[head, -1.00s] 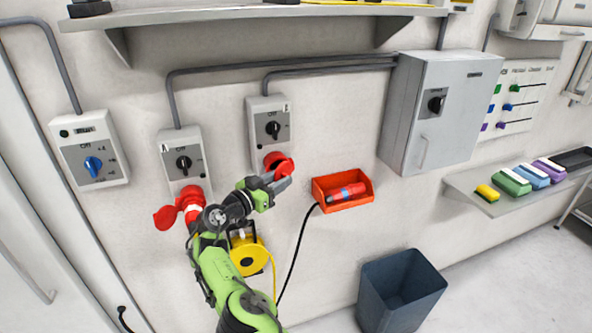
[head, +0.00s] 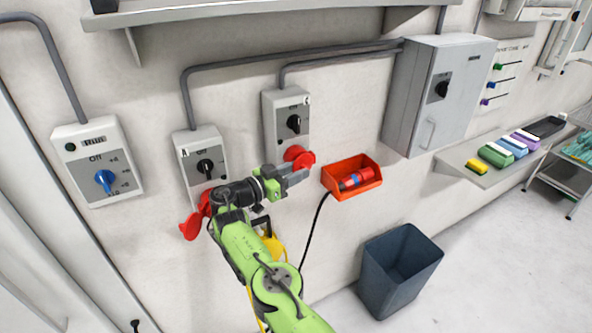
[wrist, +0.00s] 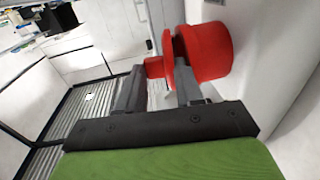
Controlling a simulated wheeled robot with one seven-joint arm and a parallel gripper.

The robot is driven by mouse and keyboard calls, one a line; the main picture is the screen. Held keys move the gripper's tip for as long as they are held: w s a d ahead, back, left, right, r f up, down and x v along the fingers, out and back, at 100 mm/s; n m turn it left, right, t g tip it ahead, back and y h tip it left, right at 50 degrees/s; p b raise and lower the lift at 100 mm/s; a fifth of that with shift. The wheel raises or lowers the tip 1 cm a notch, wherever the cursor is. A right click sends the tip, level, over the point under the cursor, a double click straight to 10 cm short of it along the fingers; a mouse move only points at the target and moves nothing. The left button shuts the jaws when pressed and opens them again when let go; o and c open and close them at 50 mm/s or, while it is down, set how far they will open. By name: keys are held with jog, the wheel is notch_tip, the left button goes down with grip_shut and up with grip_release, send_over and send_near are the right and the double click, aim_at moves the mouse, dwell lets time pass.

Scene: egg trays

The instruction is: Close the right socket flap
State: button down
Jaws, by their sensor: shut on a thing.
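The right socket (head: 293,154) is red and sits under the right switch box (head: 287,122). In the wrist view its round red body (wrist: 212,50) stands out from the wall, with the red flap (wrist: 168,58) in front of its mouth and a narrow gap between them. My gripper (head: 299,176) is at this socket, its fingers pointing right in the head view. In the wrist view my gripper (wrist: 157,85) has its two fingers apart, with a red part of the flap between them. The fingers hide part of the flap.
The left socket's red flap (head: 192,226) hangs open beside my arm. An orange-red bin (head: 350,190) holding a red and blue item is on the wall to the right. A yellow reel (head: 275,246) is below, partly behind my arm. A dark bin (head: 398,272) stands on the floor.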

jog(key=shift+d+f, duration=0.15)
jog(key=shift+f, duration=0.05)
jog(key=c, duration=0.9)
grip_release()
jog(key=shift+d+r, duration=0.1)
jog(key=shift+r, duration=0.15)
